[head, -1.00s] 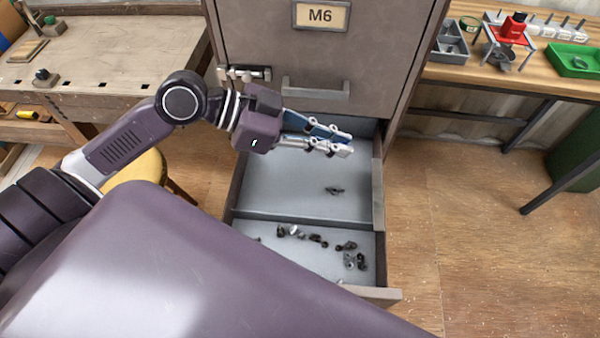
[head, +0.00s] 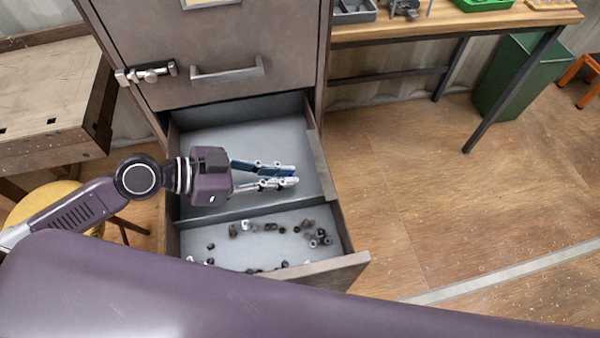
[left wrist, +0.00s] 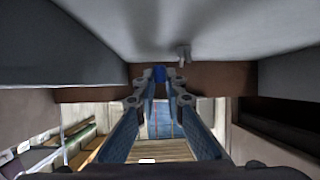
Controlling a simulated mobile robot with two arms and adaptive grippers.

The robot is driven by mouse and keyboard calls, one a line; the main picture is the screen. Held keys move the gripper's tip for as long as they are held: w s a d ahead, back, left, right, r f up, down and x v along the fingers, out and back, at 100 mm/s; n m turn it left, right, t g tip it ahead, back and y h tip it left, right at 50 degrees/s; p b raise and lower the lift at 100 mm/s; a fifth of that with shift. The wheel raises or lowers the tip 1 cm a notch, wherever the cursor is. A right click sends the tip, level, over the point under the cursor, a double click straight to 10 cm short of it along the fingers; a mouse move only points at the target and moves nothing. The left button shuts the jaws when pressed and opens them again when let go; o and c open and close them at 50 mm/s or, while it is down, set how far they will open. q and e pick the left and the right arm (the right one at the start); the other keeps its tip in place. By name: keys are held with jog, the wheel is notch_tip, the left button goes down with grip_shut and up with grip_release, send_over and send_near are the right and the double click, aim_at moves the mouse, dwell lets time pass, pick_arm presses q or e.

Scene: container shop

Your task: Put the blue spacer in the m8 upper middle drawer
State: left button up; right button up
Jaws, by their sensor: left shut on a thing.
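My left gripper (head: 292,175) hangs over the rear compartment of the open drawer (head: 330,170). Its fingers point right in the head view. In the left wrist view the fingers are shut on a small blue spacer (left wrist: 158,73) at their tips. In the head view the fingers largely hide the spacer. The open drawer sits low in a grey-brown cabinet (head: 230,35). A divider splits it into a rear compartment and a front one with several small dark parts (head: 270,227). No M8 label is readable now. My right gripper is not in view.
A closed drawer front with a handle (head: 228,72) and a latch (head: 147,73) is above the open drawer. A yellow stool (head: 45,207) and a workbench (head: 50,100) stand left. A table (head: 450,25) and a green bin (head: 510,85) stand right. Floor right of the drawer is clear.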

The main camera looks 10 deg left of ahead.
aim_at(301, 182)
pick_arm(q)
jog(key=shift+w+d+p, duration=0.2)
jog(key=shift+d+p, duration=0.1)
jog(key=shift+d, duration=0.05)
jog(key=d+p, duration=0.1)
jog(key=w+d, duration=0.1)
jog(key=shift+w+d+r+p, duration=0.15)
jog(key=shift+d+r+p, duration=0.05)
jog(key=shift+d+p, duration=0.2)
jog(key=shift+d+f, duration=0.1)
jog(key=shift+f, duration=0.75)
jog(key=shift+f, duration=0.2)
jog(key=o, duration=0.6)
jog(key=shift+r, duration=0.1)
